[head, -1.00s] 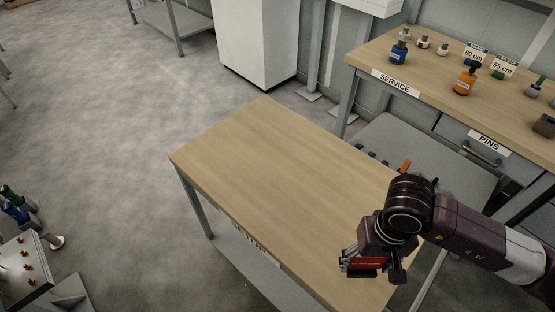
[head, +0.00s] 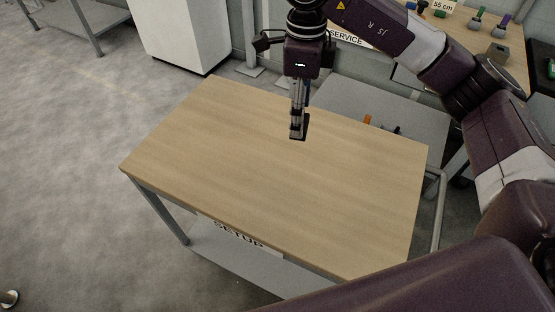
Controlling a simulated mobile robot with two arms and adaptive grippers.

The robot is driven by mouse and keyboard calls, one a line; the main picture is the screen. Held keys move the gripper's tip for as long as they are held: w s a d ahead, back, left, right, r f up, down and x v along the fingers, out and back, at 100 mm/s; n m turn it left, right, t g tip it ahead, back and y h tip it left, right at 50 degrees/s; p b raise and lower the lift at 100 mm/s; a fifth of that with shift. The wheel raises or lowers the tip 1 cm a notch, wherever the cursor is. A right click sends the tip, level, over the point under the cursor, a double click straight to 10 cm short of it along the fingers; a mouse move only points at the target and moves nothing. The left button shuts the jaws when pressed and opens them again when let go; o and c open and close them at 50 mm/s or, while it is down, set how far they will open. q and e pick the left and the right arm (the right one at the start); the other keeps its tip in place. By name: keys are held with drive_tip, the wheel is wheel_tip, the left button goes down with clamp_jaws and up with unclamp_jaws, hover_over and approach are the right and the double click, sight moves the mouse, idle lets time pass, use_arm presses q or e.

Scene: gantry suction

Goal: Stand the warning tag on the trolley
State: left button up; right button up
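My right gripper (head: 299,128) points down over the far middle of a wood-topped table (head: 240,185) marked SETUP, seen in the head view. A small dark flat piece shows at its fingertips. I cannot tell whether this is the warning tag or part of the fingers, nor whether it touches the tabletop. No clear face of a warning tag is visible. I cannot tell for sure whether the SETUP table is the trolley. My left gripper is not in view.
The SETUP tabletop is otherwise bare. A grey surface (head: 350,104) behind it holds a small orange item (head: 367,119) and a dark one. The SERVICE bench (head: 515,75) with several small items stands at the back right. A white cabinet (head: 185,35) stands behind. Open floor lies left.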

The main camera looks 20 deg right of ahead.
drive_tip(key=m, duration=0.1)
drive_tip(key=r, duration=0.1)
drive_tip(key=r+m, duration=0.1)
drive_tip(key=shift+w+a+r+m, duration=0.25)
drive_tip(key=shift+w+m, duration=0.05)
drive_tip(key=shift+w, duration=0.05)
approach(293, 171)
drive_tip(key=shift+p, duration=0.35)
wheel_tip(293, 171, down, 4)
drive_tip(key=shift+r+p, duration=0.1)
drive_tip(key=shift+p, duration=0.2)
drive_tip(key=shift+f, duration=0.4)
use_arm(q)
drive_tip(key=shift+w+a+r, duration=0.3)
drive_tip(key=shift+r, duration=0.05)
use_arm(e)
drive_tip(key=o, duration=1.2)
drive_tip(key=shift+c, duration=0.2)
